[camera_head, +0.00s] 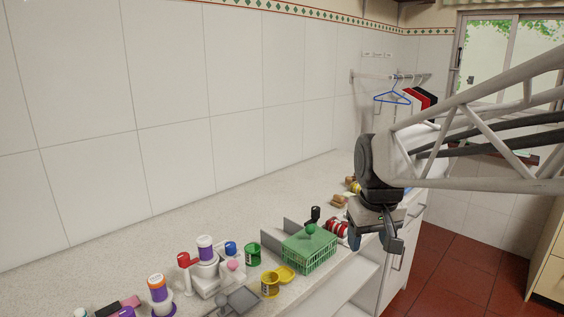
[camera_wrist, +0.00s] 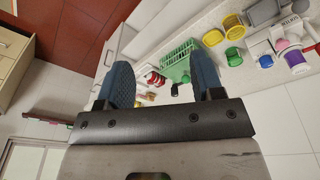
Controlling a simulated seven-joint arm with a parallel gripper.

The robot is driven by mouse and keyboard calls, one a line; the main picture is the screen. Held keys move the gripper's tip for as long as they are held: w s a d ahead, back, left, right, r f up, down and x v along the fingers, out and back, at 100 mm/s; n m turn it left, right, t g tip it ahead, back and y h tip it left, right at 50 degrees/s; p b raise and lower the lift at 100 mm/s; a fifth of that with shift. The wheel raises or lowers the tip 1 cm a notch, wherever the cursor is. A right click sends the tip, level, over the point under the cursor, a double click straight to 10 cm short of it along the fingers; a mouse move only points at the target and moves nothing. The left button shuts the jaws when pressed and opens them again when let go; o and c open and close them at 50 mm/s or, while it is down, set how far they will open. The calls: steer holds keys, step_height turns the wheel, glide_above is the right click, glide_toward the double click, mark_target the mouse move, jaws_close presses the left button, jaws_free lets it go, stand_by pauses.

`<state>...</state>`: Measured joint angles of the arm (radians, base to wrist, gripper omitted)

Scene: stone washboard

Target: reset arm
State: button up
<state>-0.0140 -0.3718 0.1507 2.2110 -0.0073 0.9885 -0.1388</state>
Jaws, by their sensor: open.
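My gripper (camera_head: 375,240) is at the right of the head view, in front of the stone counter (camera_head: 200,215) and to the right of the green basket (camera_head: 309,250). Its fingers point down and nothing is held between them. In the wrist view my gripper (camera_wrist: 165,85) shows two blue-grey fingers spread apart. The green basket (camera_wrist: 178,60) appears beyond and between the fingertips there. My arm hides part of the counter's far right end and the wall behind it.
Yellow cup (camera_head: 270,284), green cup (camera_head: 252,254), white container with bottles (camera_head: 207,270) and grey tray (camera_head: 233,303) crowd the counter's front. Red-and-white items (camera_head: 338,229) lie beside the basket. Hangers (camera_head: 393,97) hang on a wall rail. Red floor (camera_head: 465,265) is open at right.

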steer(key=s+f+m, duration=0.1)
steer(key=s+f, duration=0.1)
steer(key=s, duration=0.6)
steer(key=s+d+f+m, duration=0.1)
steer(key=s+f, duration=0.2)
steer(key=s, duration=0.6)
steer(key=shift+s+f+t, duration=0.2)
steer(key=shift+f+t, duration=0.1)
steer(key=shift+t, duration=0.1)
